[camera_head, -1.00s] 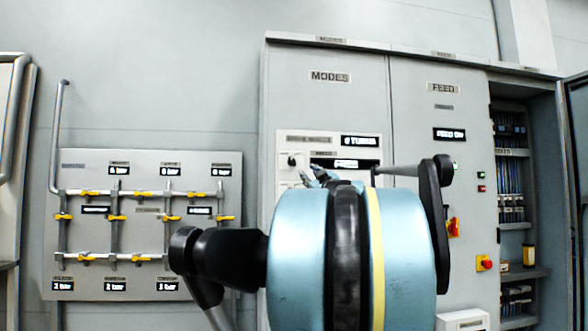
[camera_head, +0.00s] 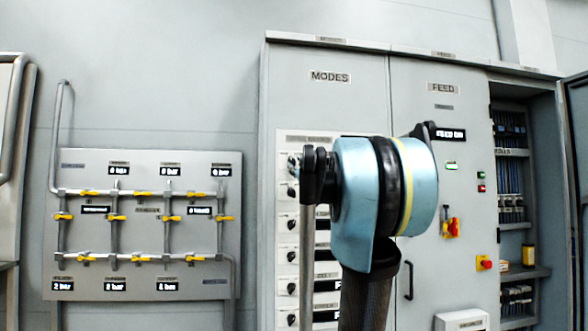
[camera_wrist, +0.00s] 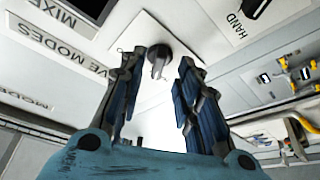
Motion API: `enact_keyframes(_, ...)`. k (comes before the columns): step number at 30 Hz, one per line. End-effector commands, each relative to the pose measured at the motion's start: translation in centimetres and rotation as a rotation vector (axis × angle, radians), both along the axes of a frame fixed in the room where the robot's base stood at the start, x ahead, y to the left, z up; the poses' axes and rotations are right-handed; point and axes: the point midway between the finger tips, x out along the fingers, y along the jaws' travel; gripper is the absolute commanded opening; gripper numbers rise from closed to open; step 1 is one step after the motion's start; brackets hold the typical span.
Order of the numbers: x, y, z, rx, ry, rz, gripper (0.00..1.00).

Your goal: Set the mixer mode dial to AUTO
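A grey dial knob (camera_wrist: 157,62) on a white plate shows in the wrist view, just beyond and between the fingertips of my gripper (camera_wrist: 165,58). The gripper's two blue-padded fingers are apart, with a clear gap between them; I cannot tell if either touches the knob. A HAND label (camera_wrist: 236,28) is to the right of the knob, and a cut-off label starting MIXE (camera_wrist: 55,14) is at the upper left. No AUTO label is readable.
Another dark knob (camera_wrist: 254,7) is at the top right of the wrist view. A pipe panel (camera_head: 145,285) with yellow valves stands left in the head view. The FEED cabinet (camera_head: 440,290) and an open wiring cabinet (camera_head: 520,240) are on the right.

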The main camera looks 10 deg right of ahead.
Motion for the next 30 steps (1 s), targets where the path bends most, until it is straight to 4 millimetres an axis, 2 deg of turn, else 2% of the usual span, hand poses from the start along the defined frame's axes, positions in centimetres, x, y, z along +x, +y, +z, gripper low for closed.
enact_keyframes(3, 1.4, 0.3, 0.5, 0.001, 0.000, 0.000, 0.31)
enact_keyframes(9, 2.8, 0.6, 1.0, 0.000, 0.000, 0.000, 0.31)
enact_keyframes(20, 3.1, 0.6, 1.1, 0.000, 0.001, -0.001, 0.31)
enact_keyframes(21, 3.1, 0.6, 1.1, 0.000, 0.000, 0.000, 0.26)
enact_keyframes(24, 3.1, 0.6, 1.1, 0.000, 0.000, 0.000, 0.04)
enact_keyframes(25, 3.1, 0.6, 1.1, 0.000, 0.000, 0.000, 0.00)
enact_keyframes(30, 3.1, 0.7, 1.1, 0.000, 0.000, 0.000, 0.00)
